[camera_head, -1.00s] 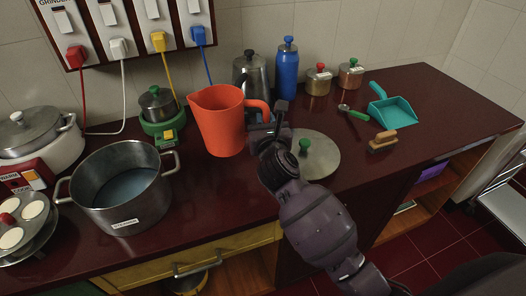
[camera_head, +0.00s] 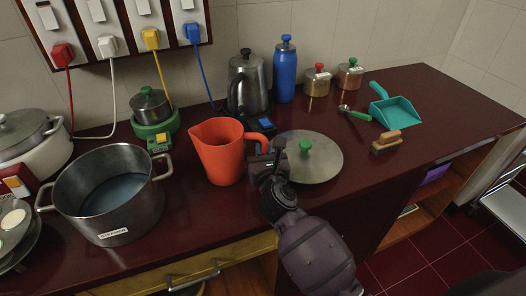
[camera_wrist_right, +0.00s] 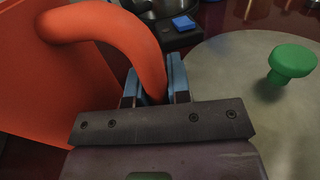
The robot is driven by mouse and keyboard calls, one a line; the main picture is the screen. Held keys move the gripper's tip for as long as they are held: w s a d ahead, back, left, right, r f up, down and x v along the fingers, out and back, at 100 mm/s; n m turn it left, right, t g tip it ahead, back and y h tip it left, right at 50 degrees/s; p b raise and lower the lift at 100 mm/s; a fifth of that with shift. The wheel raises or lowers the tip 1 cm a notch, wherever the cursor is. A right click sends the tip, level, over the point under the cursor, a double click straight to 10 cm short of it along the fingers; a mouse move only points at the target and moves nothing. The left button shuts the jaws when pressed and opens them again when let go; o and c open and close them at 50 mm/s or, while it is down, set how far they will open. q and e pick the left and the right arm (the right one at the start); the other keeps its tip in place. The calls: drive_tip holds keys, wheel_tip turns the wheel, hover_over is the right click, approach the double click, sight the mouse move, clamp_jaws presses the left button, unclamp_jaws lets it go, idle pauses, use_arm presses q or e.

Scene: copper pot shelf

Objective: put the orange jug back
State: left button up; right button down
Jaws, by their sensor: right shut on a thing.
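The orange jug (camera_head: 222,152) is upright over the front middle of the dark red counter (camera_head: 400,160), between the steel pot and the flat lid. Its spout points left and its handle right. My right gripper (camera_head: 264,158) is shut on the handle. In the right wrist view the orange handle (camera_wrist_right: 125,40) passes between the blue-grey fingers of the gripper (camera_wrist_right: 156,84). I cannot tell whether the jug's base touches the counter. My left gripper is not in view.
A large steel pot (camera_head: 110,196) stands left of the jug, and a flat lid with a green knob (camera_head: 312,165) lies right. Behind are a kettle (camera_head: 248,85), a blue bottle (camera_head: 285,70) and a small green-based pot (camera_head: 152,108). A teal dustpan (camera_head: 395,108) lies farther right.

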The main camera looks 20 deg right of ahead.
drive_tip(key=c, duration=1.1)
unclamp_jaws()
drive_tip(key=shift+f, duration=0.1)
drive_tip(key=shift+r, duration=0.25)
drive_tip(key=s, duration=0.3)
drive_tip(key=s+a, duration=0.1)
drive_tip(key=s, duration=0.3)
drive_tip(key=s+a, duration=0.1)
drive_tip(key=s, duration=0.3)
drive_tip(key=shift+s+f, duration=0.15)
drive_tip(key=shift+s, duration=0.3)
